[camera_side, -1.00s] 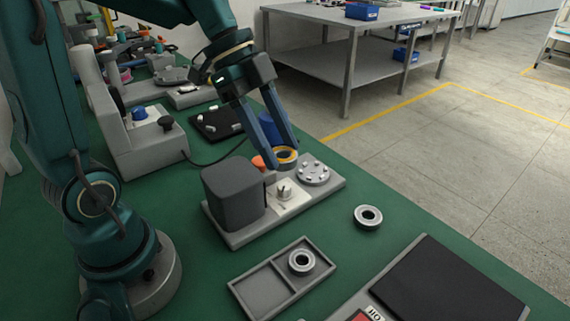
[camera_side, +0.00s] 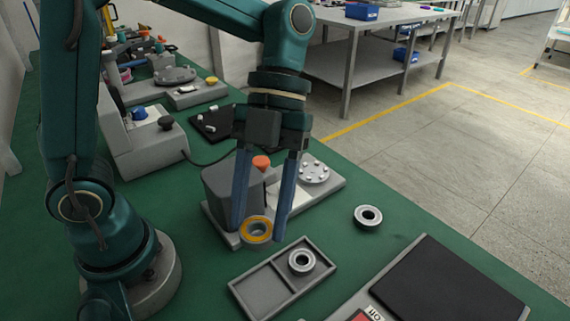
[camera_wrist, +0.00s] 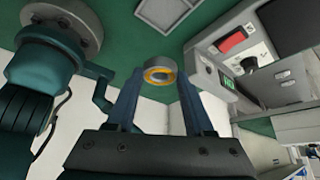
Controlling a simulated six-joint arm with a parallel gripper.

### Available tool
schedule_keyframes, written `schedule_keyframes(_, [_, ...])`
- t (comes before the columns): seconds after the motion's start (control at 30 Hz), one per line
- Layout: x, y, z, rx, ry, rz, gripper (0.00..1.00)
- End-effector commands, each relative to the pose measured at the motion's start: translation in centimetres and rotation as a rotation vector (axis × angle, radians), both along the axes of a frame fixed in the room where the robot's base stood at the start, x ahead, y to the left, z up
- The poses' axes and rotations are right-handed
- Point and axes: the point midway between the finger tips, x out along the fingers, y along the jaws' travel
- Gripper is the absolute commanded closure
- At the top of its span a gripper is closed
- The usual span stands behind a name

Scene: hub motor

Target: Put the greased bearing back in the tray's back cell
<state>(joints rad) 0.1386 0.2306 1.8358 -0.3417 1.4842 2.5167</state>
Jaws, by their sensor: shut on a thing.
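My gripper (camera_side: 258,232) is shut on the greased bearing (camera_side: 257,238), a ring with a yellow-orange grease band, tilted so its face shows to the camera. It also shows between the fingertips in the wrist view (camera_wrist: 158,73). The tray has two cells. A plain steel bearing (camera_side: 301,261) lies in the cell at the right in the side view. The other cell (camera_side: 264,291) looks empty. In the wrist view the tray (camera_wrist: 160,12) shows at the top edge.
Another steel bearing (camera_side: 368,216) lies on the green bench right of the tray. A grey fixture with a dark block (camera_side: 222,190) and a studded disc (camera_side: 314,172) stands behind my gripper.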

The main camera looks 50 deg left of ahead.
Motion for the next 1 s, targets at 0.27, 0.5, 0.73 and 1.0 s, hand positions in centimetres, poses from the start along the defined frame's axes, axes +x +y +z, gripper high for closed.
schedule_keyframes(0.27, [-0.1,0.0,-5.7,0.001,0.007,0.002,1.00])
schedule_keyframes(0.5, [0.0,0.0,-8.0,0.000,0.001,0.003,1.00])
schedule_keyframes(0.73, [0.0,0.0,-9.7,0.000,0.001,0.003,1.00])
schedule_keyframes(1.0, [0.0,0.0,-10.5,0.000,0.000,0.002,1.00])
